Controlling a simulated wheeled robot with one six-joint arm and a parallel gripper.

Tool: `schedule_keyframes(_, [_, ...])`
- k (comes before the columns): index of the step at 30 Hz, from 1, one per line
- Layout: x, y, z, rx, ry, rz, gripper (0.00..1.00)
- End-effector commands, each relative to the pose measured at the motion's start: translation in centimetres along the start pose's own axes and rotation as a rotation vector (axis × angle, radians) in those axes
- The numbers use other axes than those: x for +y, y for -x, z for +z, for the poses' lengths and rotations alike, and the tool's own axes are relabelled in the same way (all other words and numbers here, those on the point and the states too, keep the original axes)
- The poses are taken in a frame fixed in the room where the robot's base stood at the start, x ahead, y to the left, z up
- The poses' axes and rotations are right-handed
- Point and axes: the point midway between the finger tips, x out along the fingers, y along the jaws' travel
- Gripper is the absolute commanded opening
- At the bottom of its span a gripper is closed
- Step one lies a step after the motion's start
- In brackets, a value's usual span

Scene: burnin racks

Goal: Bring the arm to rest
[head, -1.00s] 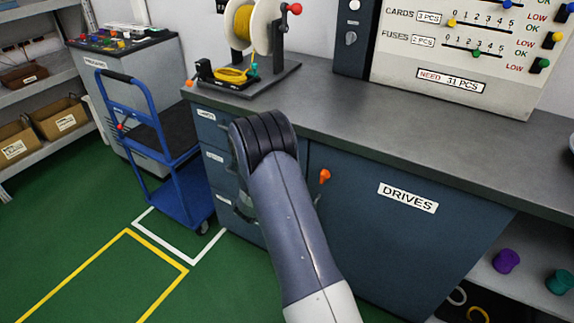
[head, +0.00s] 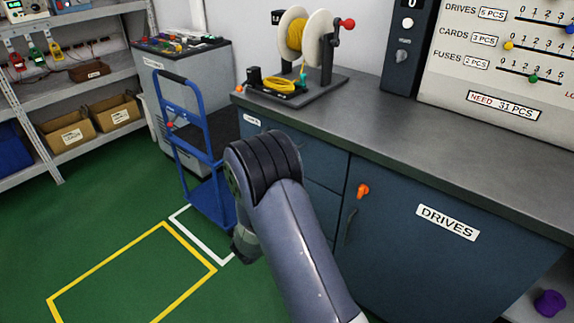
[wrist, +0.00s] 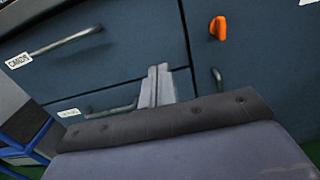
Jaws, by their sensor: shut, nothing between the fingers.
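My arm reaches up from the bottom of the head view and bends over at a dark ribbed joint in front of the blue bench cabinet (head: 440,265). The end of the arm beyond the bend is mostly hidden behind it, with only a grey part showing low on its left. In the wrist view my gripper (wrist: 157,84) shows as two pale grey fingers side by side, shut and empty. The fingers appear in front of the drawer fronts (wrist: 110,25). I cannot tell how far they are from them. My own arm link fills the bottom of that view.
The drives door has an orange knob (head: 363,191). A blue trolley (head: 215,198) stands left of the cabinet. A spool stand (head: 325,85) sits on the worktop (head: 400,115). Shelving (head: 100,80) is far left. Green floor with a yellow outlined area (head: 105,257) is open at lower left.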

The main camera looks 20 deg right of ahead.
Motion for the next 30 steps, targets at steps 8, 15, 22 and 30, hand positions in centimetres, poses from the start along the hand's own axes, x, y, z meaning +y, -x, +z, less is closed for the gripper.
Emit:
schedule_keyframes(8, [0.0, 0.0, 0.0, 0.000, 0.000, 0.000, 0.00])
schedule_keyframes(15, [-0.1, -1.6, -0.1, 0.001, -0.001, -0.003, 0.00])
schedule_keyframes(22, [-0.1, -5.9, 0.0, -0.001, -0.002, -0.004, 0.00])
schedule_keyframes(30, [-0.4, -10.5, 0.1, 0.000, -0.001, -0.002, 0.00])
